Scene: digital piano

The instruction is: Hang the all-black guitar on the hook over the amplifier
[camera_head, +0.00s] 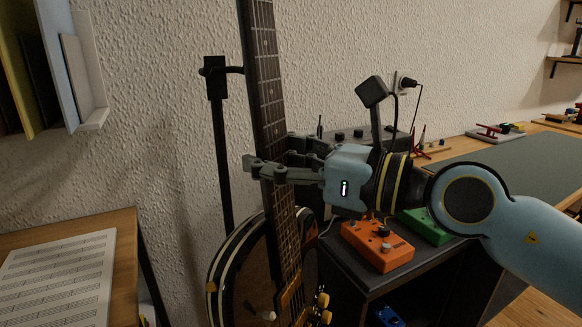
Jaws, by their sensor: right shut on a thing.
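A dark guitar stands nearly upright left of centre, its neck (265,90) running out of the top of the view. Its body (245,270) is black with cream edging and gold-coloured knobs, and is cut off at the bottom. My right gripper (255,170) reaches in from the right and is shut around the neck, above the body. No wall hook shows clearly. An amplifier cannot be told for sure; a dark unit with knobs (350,134) is partly hidden behind my right gripper. My left gripper is out of view.
A black stand post (217,130) is close behind the neck, with a bracket (222,70) reaching toward it; contact is unclear. An orange pedal (378,245) and a green pedal (425,227) sit on a dark cabinet (365,280). A wooden desk (120,225) is at left.

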